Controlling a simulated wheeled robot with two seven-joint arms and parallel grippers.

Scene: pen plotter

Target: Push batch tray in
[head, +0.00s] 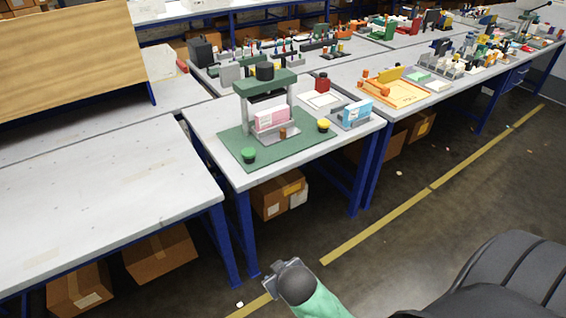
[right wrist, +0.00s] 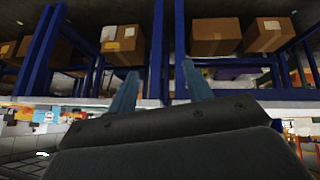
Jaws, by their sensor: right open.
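A green press-like machine (head: 265,84) stands on a green base plate (head: 237,149) on the middle table. A grey tray (head: 278,138) holding a pink-and-white box (head: 273,117) sits at its front, under the crossbar. Another grey tray (head: 345,123) with a blue-and-white box (head: 356,112) sits to the right. I cannot tell which one is the batch tray. My right gripper (head: 274,278) is low, in front of the table and apart from it. Its two fingers are spread and empty in the right wrist view (right wrist: 158,82). My left gripper is out of view.
An orange tray (head: 393,90) lies on the right-hand table. Blue table legs (head: 244,232) and cardboard boxes (head: 276,195) are below. The left table (head: 90,210) is mostly bare.

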